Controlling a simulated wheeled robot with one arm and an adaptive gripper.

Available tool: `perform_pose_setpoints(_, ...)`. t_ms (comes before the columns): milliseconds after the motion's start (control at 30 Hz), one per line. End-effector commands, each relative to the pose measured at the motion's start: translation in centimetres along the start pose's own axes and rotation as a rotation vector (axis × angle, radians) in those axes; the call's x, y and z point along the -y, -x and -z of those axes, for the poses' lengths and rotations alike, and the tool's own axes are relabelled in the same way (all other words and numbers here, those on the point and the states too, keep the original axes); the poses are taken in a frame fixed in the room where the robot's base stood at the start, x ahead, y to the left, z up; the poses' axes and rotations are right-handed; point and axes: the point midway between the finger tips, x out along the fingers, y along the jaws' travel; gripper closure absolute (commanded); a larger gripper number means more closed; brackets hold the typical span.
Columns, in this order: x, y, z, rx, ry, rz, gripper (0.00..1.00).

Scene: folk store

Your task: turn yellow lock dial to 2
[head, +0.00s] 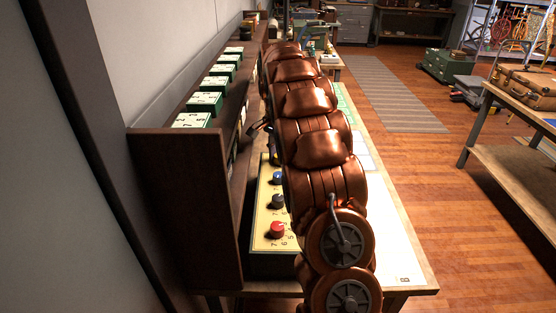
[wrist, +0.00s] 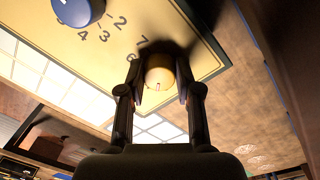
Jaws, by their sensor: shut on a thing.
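The yellow lock dial (wrist: 160,72) sits on a cream panel (wrist: 215,62) in the wrist view. The numbers 7 and 6 show beside it; the rest of its scale is hidden behind the dial and my fingers. My gripper (wrist: 160,88) is shut on the dial, one finger on each side. In the head view my copper arm hides the yellow dial. The panel (head: 262,205) there carries a red dial (head: 277,230), a black dial (head: 278,202) and a blue dial (head: 277,177). The blue dial also shows in the wrist view (wrist: 75,10).
A dark wooden shelf (head: 185,175) with several green number boxes (head: 205,103) stands left of the panel, close to my arm. A white sheet (head: 390,235) lies on the table at right. Open wooden floor (head: 440,180) lies beyond the table.

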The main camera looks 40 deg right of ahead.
Motion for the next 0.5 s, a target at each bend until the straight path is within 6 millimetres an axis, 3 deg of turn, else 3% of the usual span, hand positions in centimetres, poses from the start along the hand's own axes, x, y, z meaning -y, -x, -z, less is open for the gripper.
perform_pose_setpoints(500, -0.03, -0.01, 0.03, -0.027, 0.488, 0.004, 1.0)
